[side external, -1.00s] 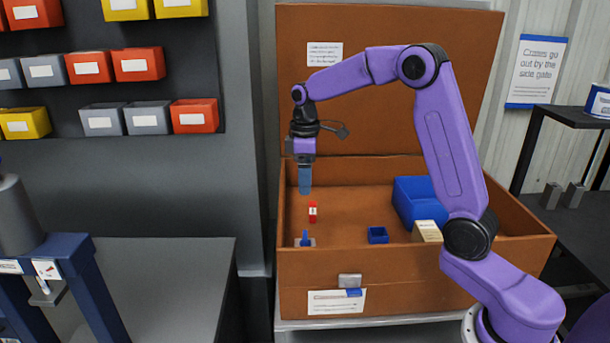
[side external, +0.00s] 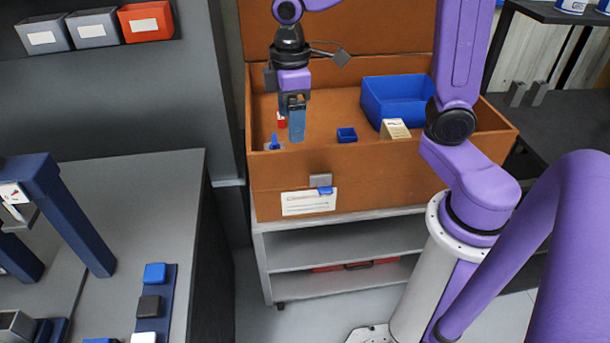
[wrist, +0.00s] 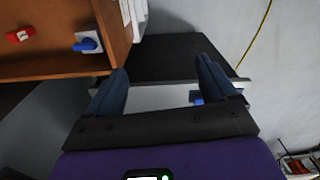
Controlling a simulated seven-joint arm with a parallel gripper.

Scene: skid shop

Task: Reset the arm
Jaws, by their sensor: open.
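My gripper (side external: 297,138) hangs fingers-down in the side view, seen against the left part of an open brown crate (side external: 262,185). Its two blue fingers are apart and empty; the gap also shows in the wrist view (wrist: 162,88). The left finger (wrist: 112,92) is near the crate's wooden edge there. A red piece with a white label (side external: 281,122) stands partly behind the gripper. A blue peg on a pale plate (side external: 274,144) is just left of the fingers. Both show inside the crate in the wrist view, at upper left.
In the crate are a large blue bin (side external: 390,102), a small blue box (side external: 346,135) and a cream box (side external: 394,129). The crate sits on a grey shelved cart (side external: 330,246). A grey bench (side external: 140,215) stands at left, a dark table (side external: 555,120) at right.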

